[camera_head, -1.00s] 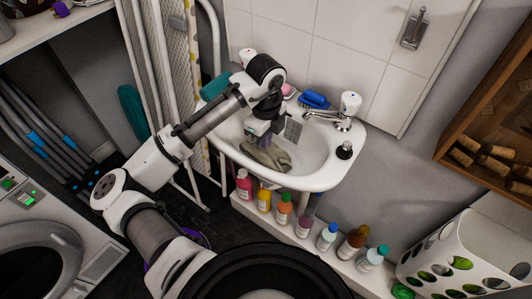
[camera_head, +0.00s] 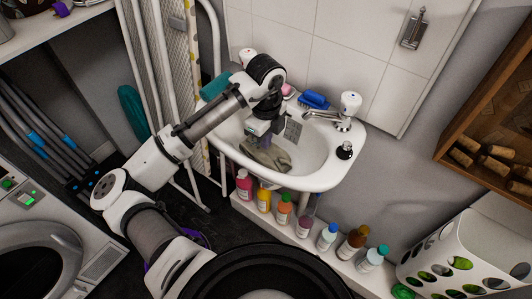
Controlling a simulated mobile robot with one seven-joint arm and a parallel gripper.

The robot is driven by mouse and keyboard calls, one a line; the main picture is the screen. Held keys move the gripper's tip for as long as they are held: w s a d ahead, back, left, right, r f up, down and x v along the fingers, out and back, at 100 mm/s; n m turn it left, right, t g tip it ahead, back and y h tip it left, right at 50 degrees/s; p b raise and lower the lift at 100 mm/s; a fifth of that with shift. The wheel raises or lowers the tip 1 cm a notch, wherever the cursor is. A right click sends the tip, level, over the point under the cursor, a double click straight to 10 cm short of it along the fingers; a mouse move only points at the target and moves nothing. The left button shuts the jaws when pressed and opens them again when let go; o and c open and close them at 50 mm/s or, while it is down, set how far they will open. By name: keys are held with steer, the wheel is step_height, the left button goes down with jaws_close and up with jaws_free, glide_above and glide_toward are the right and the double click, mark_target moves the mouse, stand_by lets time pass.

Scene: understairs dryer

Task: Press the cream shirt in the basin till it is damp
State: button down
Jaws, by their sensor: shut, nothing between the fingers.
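The white basin (camera_head: 315,163) is mounted on the tiled wall. The cream shirt (camera_head: 268,158) lies crumpled in its bowl and looks greyish-beige; I cannot tell how wet it is. My gripper (camera_head: 264,145) points down into the bowl from above, shut, with its fingertips at the shirt. It holds nothing. The fingertips are small and partly lost against the cloth, so I cannot tell how hard they press.
On the rim are a tap (camera_head: 343,112), a blue brush (camera_head: 314,100), a black stopper (camera_head: 345,150) and a teal cloth (camera_head: 215,86). Several bottles (camera_head: 284,208) stand on a ledge below. A white basket (camera_head: 465,260) is at right, a dryer (camera_head: 40,250) at left.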

steer(key=shift+f+b, duration=0.6)
steer(key=shift+f, duration=0.4)
stand_by(1.9)
steer(key=shift+r, duration=0.15)
step_height(320, 180, up, 10)
steer(key=p, duration=0.8)
steer(key=shift+w, duration=0.1)
stand_by(0.5)
